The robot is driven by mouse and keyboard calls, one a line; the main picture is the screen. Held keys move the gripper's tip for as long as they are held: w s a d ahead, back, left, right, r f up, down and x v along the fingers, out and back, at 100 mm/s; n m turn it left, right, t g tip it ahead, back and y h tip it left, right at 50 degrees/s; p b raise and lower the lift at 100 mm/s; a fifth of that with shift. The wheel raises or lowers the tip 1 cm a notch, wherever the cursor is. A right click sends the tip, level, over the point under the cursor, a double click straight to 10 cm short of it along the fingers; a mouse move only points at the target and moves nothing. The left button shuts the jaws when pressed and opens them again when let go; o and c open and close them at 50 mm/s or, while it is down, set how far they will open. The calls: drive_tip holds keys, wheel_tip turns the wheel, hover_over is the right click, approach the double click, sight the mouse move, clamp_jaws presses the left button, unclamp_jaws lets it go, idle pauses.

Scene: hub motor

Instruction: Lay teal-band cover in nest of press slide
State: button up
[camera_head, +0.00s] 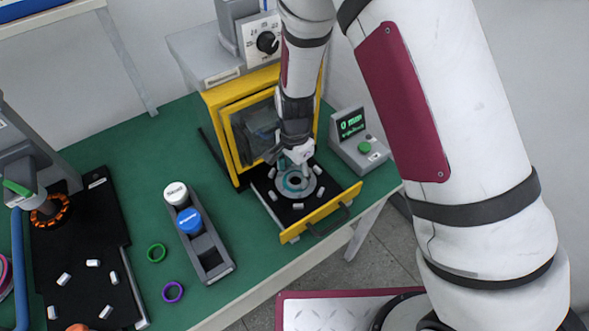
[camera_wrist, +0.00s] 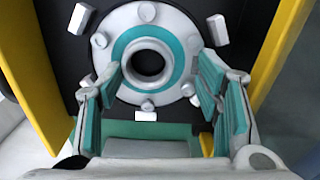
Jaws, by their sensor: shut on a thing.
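The teal-band cover (camera_head: 297,183) is a pale grey disc with a teal ring and a dark central hole. In the wrist view the cover (camera_wrist: 150,40) lies between my fingers, with small bolt-like knobs around its rim. My gripper (camera_wrist: 163,68) is shut on it, teal-padded fingers on either side of its middle. In the head view my gripper (camera_head: 297,162) points down over the press slide (camera_head: 322,213), a black tray with a yellow front pulled out of the press. The cover is over the slide's middle and hides the nest; I cannot tell whether it is seated.
Several small white blocks stand around the cover on the slide. The yellow press frame (camera_head: 213,118) rises behind. A display box (camera_head: 358,145) stands to the right.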

drive_tip(key=shift+f, duration=0.2)
drive_tip(key=o, duration=1.5)
drive_tip(key=shift+c, duration=0.2)
wheel_tip(320, 180, up, 12)
